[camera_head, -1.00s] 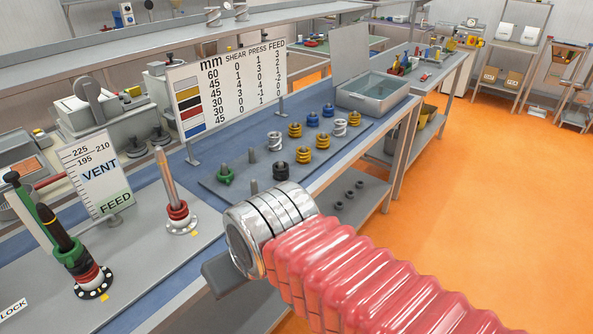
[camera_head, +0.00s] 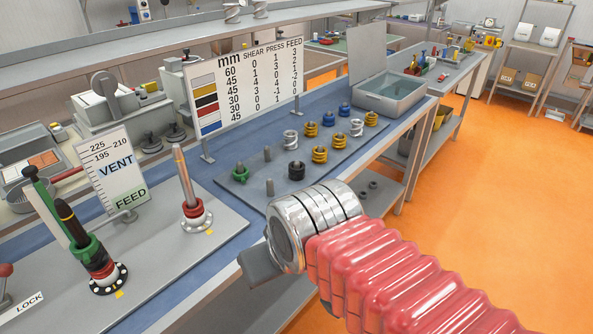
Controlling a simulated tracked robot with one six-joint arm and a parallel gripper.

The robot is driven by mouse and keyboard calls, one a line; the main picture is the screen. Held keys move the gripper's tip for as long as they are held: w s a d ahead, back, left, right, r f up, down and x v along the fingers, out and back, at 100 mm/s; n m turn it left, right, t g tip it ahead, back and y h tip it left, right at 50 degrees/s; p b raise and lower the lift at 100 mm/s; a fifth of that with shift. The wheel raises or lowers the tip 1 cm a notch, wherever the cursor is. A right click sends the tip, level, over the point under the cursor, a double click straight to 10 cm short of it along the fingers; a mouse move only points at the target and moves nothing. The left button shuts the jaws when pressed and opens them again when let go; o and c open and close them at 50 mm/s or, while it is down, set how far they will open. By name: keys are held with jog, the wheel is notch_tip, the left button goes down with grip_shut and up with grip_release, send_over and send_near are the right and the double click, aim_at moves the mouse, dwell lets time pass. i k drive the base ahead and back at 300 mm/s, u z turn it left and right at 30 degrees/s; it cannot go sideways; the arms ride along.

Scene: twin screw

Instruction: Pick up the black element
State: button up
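The black element (camera_head: 296,170) is a short dark ring-like piece on the grey peg plate (camera_head: 232,184), at the near edge of a group of coloured spiral pieces. It stands clear of the arm in the picture. My gripper (camera_head: 262,268) is at the end of the red-sleeved arm, below and left of the black element and apart from it. Only one grey finger-like part shows beside the metal wrist collar, so its opening is hidden. Nothing is seen held in it.
A number sign (camera_head: 243,85) stands behind. Two loaded posts stand left.

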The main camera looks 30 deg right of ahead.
aim_at(295, 174)
jog(key=u, duration=0.05)
jog(key=i, duration=1)
jog(key=z, duration=0.05)
